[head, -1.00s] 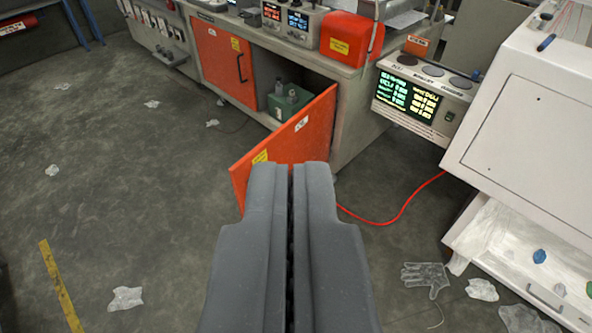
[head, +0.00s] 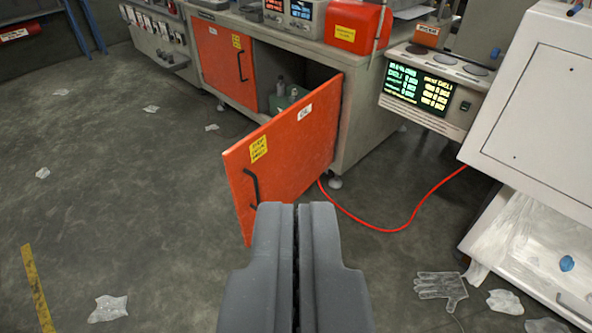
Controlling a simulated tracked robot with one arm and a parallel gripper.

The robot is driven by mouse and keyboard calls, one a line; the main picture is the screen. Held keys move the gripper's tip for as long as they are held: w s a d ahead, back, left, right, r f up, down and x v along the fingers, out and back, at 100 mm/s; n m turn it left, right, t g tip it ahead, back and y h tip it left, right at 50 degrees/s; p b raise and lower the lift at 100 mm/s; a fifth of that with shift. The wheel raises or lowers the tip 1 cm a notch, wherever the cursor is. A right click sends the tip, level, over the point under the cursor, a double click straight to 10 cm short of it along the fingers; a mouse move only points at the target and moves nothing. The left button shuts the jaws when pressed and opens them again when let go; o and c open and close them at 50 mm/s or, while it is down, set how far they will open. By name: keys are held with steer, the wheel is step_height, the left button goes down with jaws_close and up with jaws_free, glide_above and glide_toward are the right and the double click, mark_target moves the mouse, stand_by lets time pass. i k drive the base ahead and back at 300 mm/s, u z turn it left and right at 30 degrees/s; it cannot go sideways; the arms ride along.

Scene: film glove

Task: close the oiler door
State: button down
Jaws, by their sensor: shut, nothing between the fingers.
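The oiler door (head: 290,150) is an orange panel with a yellow label, a small white label and a black handle (head: 252,189). It stands open, swung out from the grey cabinet (head: 360,125), with its hinge side at the right. Inside the opening a green oiler (head: 288,99) shows partly above the door's top edge. My gripper (head: 296,205) is shut and empty.
A second orange door (head: 222,62) to the left is shut. A red cable (head: 400,226) runs across the floor at the right. A white cabinet (head: 545,110) stands at the right, with a clear glove (head: 441,288) on the floor before it. The floor at left is mostly free, with plastic scraps.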

mark_target(279, 161)
steer(key=u, duration=0.3)
steer(key=i, duration=1.05)
